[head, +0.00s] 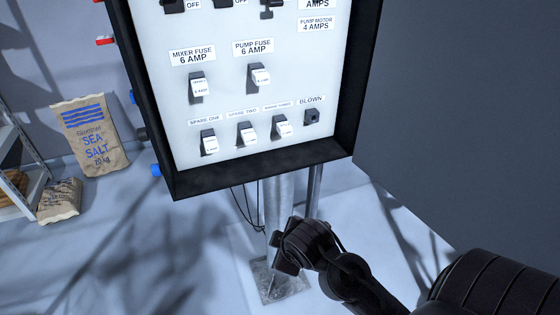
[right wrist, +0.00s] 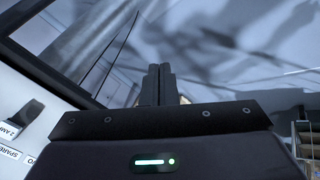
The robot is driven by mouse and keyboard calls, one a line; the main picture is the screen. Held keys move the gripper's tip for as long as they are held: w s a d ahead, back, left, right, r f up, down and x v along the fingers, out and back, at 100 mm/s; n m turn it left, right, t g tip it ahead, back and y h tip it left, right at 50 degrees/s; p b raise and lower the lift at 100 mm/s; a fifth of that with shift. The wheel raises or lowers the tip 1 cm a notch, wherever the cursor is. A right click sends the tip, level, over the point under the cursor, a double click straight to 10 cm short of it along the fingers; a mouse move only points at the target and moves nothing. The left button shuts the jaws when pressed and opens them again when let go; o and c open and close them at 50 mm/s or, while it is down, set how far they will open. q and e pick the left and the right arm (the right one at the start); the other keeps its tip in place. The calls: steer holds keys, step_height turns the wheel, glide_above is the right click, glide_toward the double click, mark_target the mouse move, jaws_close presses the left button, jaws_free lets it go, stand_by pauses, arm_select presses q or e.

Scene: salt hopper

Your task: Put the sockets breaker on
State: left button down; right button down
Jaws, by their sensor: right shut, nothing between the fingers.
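The electrical panel (head: 220,118) has a white face in a black frame and fills the upper middle of the head view. Dark breaker switches marked OFF (head: 174,5) are cut off at its top edge. No label that I can read says sockets. My right arm comes in from the lower right, with its gripper (head: 284,262) below the panel, in front of the post. In the right wrist view the fingers (right wrist: 158,85) are together with nothing between them, and part of the panel (right wrist: 14,140) shows at the left. My left gripper is not in view.
The panel holds a mixer fuse (head: 198,86), a pump fuse (head: 260,75), several spare fuses (head: 247,132) and a blown slot (head: 312,117). A grey door (head: 450,110) stands at the right. Salt sacks (head: 90,135) and a shelf (head: 15,165) are at the left.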

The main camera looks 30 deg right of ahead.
steer(key=w+d+r+n+t+h, duration=0.1)
steer(key=w+d+r+n+t, duration=0.45)
steer(key=r, duration=0.45)
steer(key=w+d+r+n+t+h, duration=0.2)
steer(key=w+d+r+n, duration=0.2)
steer(key=w+r+n, duration=0.45)
step_height(320, 180, up, 18)
steer(key=d+n+t, duration=0.2)
steer(key=n+t, duration=0.3)
steer(key=n, duration=0.6)
steer(key=shift+w+d+r+n, duration=0.25)
steer(key=shift+w+d+n, duration=0.05)
steer(key=shift+w, duration=0.1)
steer(key=shift+t, duration=0.25)
steer(key=p+x, duration=0.1)
steer(key=x, duration=0.2)
steer(key=p+x, duration=0.2)
steer(key=x, duration=0.1)
steer(key=p+x, duration=0.1)
steer(key=x, duration=0.3)
steer(key=shift+r+p, duration=0.25)
steer(key=shift+p, duration=0.1)
steer(key=s+r+p, duration=0.2)
steer(key=r, duration=0.1)
steer(key=shift+a, duration=0.2)
